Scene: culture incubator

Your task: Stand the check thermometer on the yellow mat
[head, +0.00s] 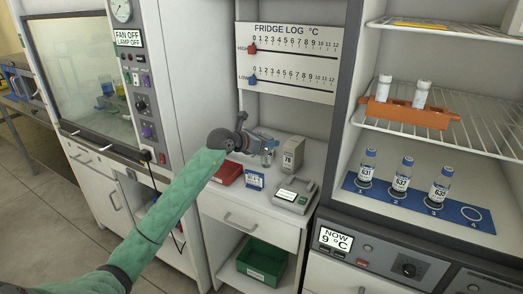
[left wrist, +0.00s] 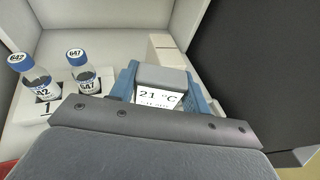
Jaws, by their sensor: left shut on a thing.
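The check thermometer, a grey block with a white display reading 21 °C (left wrist: 158,97), sits between the blue fingers of my left gripper (left wrist: 162,80) in the left wrist view. The gripper is shut on it. In the head view my left gripper (head: 262,143) is over the back of the white counter, and the thermometer cannot be made out there. My right gripper is not in view.
Two blue-capped bottles (left wrist: 78,75) stand left of the gripper. On the counter (head: 232,205) are a red tray (head: 227,173), a beige box (head: 292,153) and a grey device (head: 294,195). An orange rack (head: 408,114) and blue mat (head: 385,200) with bottles occupy the open cabinet.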

